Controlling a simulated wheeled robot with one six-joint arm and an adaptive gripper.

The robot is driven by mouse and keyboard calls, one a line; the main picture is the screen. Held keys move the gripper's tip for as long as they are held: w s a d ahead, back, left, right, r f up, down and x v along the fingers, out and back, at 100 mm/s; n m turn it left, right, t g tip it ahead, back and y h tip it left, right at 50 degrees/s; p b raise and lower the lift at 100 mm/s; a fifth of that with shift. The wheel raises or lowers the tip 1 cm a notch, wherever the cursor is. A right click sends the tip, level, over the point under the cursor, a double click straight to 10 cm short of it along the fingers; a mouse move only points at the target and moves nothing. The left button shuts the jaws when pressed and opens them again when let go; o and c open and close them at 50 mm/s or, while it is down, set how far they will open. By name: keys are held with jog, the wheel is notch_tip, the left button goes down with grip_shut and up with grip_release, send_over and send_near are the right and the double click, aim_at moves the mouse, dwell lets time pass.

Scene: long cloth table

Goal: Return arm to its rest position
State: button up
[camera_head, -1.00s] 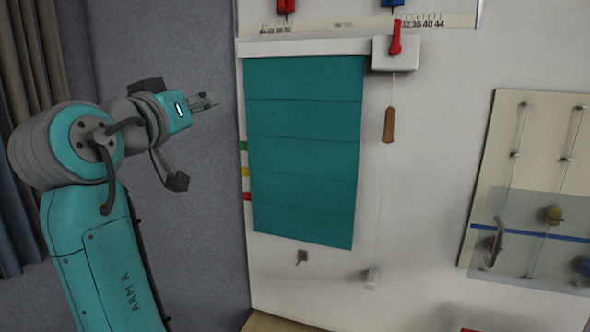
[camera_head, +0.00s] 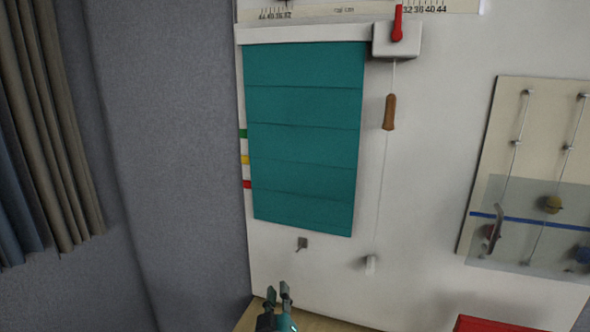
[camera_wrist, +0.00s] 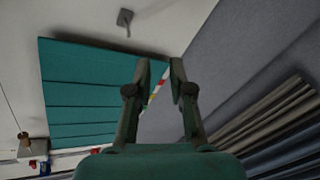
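My gripper (camera_head: 279,294) shows at the bottom of the head view, in front of the white wall panel below the teal blind. Its two fingers point up and stand apart with a gap between them. In the wrist view my gripper (camera_wrist: 158,78) is open, with nothing between the fingertips. The rest of my arm is out of the head view.
A teal blind (camera_head: 305,135) hangs on a white panel, with a brown-handled cord (camera_head: 389,112) beside it. A small grey hook (camera_head: 302,243) sits below the blind. A beige board (camera_head: 530,120) with rods is at right. Curtains (camera_head: 50,130) hang at left.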

jog(key=s+d+f+g+y, duration=0.1)
jog(key=s+d+f, duration=0.6)
jog(key=s+f, duration=0.4)
jog(key=s+d+f+g+y, duration=0.1)
jog(key=s+d+f, duration=0.75)
jog(key=s, duration=0.35)
jog(key=s+d+r+m+h, duration=0.1)
jog(key=s+d+r+m, duration=0.1)
jog(key=s, duration=1.1)
jog(key=s+d+r+m+g+h, duration=0.1)
jog(key=s+d+m, duration=0.3)
jog(key=s, duration=1)
jog(key=shift+d+r+h, duration=0.3)
jog(key=shift+d+r, duration=0.05)
jog(key=shift+r, duration=0.25)
jog(key=shift+s, duration=0.1)
